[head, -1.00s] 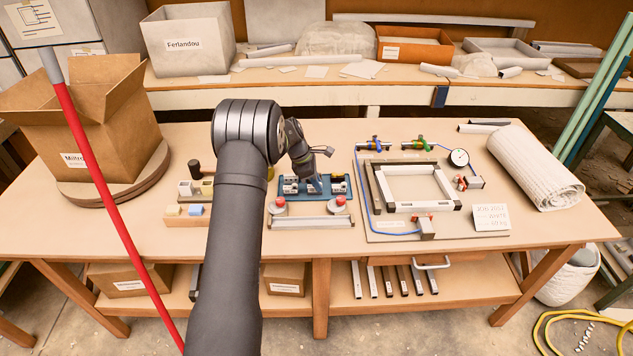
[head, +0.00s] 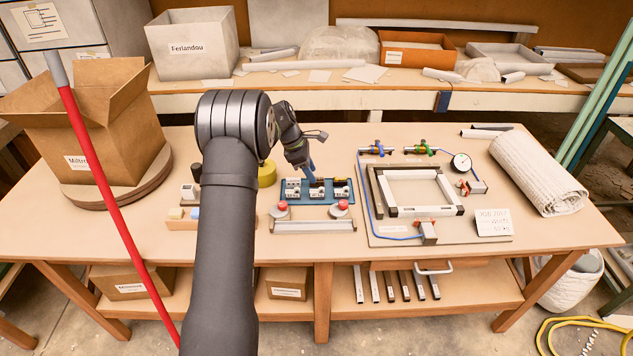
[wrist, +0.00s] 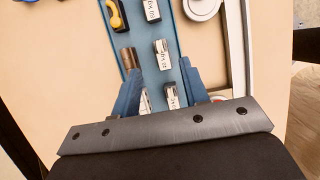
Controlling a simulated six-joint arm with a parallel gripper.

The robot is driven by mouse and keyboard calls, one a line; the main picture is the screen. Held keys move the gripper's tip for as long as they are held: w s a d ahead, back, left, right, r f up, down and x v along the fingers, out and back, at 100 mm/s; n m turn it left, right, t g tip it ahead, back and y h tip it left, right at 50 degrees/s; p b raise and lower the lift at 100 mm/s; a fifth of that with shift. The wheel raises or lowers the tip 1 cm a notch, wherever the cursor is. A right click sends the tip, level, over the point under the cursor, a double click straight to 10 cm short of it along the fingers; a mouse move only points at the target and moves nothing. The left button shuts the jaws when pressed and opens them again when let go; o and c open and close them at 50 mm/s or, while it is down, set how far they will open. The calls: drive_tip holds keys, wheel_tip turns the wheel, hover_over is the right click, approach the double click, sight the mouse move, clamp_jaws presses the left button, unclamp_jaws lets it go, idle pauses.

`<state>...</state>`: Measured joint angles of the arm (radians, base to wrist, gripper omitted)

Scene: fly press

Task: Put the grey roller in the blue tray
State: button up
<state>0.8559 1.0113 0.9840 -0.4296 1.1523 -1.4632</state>
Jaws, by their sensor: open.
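The blue tray (head: 300,204) lies on the workbench and carries several small white and black blocks, one with a yellow part. In the wrist view the tray (wrist: 172,28) runs down beneath my gripper. A short grey-brown cylinder (wrist: 129,59) shows at the tray's left edge, by the tip of the left finger; I cannot tell for certain that it is the grey roller. My gripper (wrist: 162,78) is open, its blue fingers apart over the tray, with nothing visibly clamped between them. In the head view my gripper (head: 311,167) is above the tray's back edge.
Two red-topped knobs (head: 282,206) (head: 340,206) and a pale rail (head: 312,226) stand before the tray. A yellow disc (head: 267,174) is left of it. A framed fixture with a gauge (head: 460,163) is to the right. An open carton (head: 95,125) stands left.

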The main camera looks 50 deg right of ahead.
sight(320, 188)
drive_tip(key=shift+v, duration=2.4)
drive_tip(key=shift+f, duration=0.1)
drive_tip(key=x, duration=1.2)
drive_tip(key=shift+r, duration=1.9)
drive_tip(key=shift+f, duration=0.1)
